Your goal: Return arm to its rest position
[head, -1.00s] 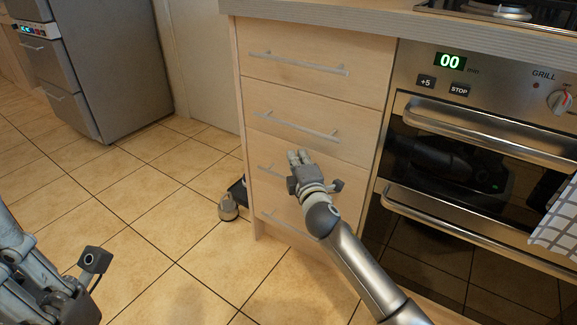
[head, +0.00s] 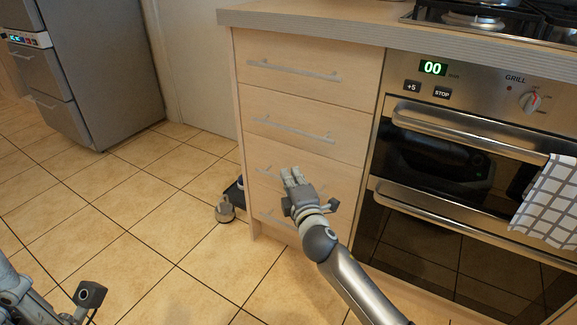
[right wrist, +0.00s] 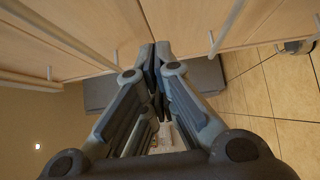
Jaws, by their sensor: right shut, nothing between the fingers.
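My right gripper (head: 292,178) is in front of the lower part of a pale wooden drawer unit (head: 305,85) in the head view. Its fingers are together and hold nothing; they also meet in the right wrist view (right wrist: 155,50). In the head view it covers part of a lower drawer handle, and I cannot tell whether it touches the front. All the drawers look closed. Part of my left arm (head: 30,300) shows at the lower left edge of the head view, but its fingertips are not clearly seen.
An oven (head: 455,145) with a checked towel (head: 550,195) stands to the right. A worktop (head: 330,25) is above the drawers. The tiled floor (head: 130,220) at left is mostly clear.

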